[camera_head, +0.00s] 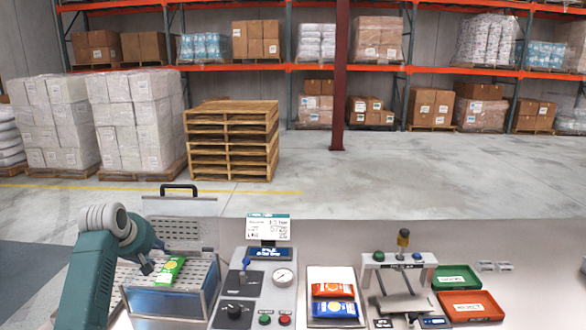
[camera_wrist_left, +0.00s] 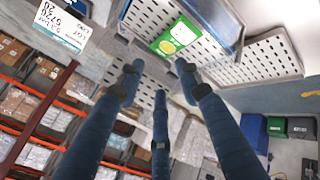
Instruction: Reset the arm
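My left arm comes in from the left, and its gripper (camera_head: 151,262) is just left of a green packet (camera_head: 170,270). In the left wrist view the three blue fingers of this gripper (camera_wrist_left: 158,72) are spread apart with nothing between them. The green packet (camera_wrist_left: 178,37) lies beyond the fingertips on a perforated metal tray (camera_wrist_left: 150,20). In the head view the packet rests on the perforated top of a blue and silver box (camera_head: 165,302). Whether a finger touches it is unclear. My right gripper is in neither view.
A control panel with a display (camera_head: 268,228), gauge (camera_head: 283,277) and buttons stands right of the box. Farther right are a tray (camera_head: 316,276) with orange and blue packets, a small press (camera_head: 401,259), a green bin (camera_head: 456,269) and a red bin (camera_head: 490,296).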

